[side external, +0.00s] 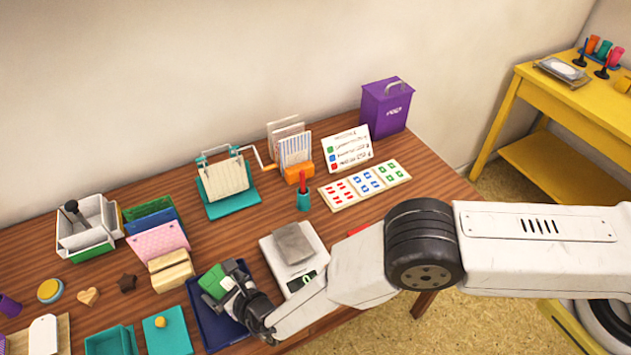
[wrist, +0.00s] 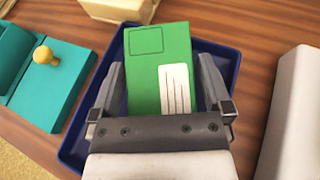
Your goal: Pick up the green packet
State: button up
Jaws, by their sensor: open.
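The green packet (wrist: 158,55) lies in a dark blue tray (wrist: 78,150) in the wrist view. It has a white label with lines and an outlined box on its face. My gripper (wrist: 164,88) is open, with one finger on each side of the packet and a gap visible at each side. In the side external view the packet (side external: 214,280) is partly hidden behind my gripper (side external: 235,285), which is over the blue tray (side external: 205,325). The near end of the packet is hidden by the gripper body in the wrist view.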

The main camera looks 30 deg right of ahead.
jog(key=c, duration=1.2)
jog(key=shift+c, duration=0.2)
jog(key=shift+r, duration=0.15)
jog(key=shift+r, duration=1.45)
jog(key=s+d+r, duration=0.9)
jog(key=s+r, duration=0.1)
jog(key=shift+s, duration=0.2)
jog(key=shift+d, duration=0.1)
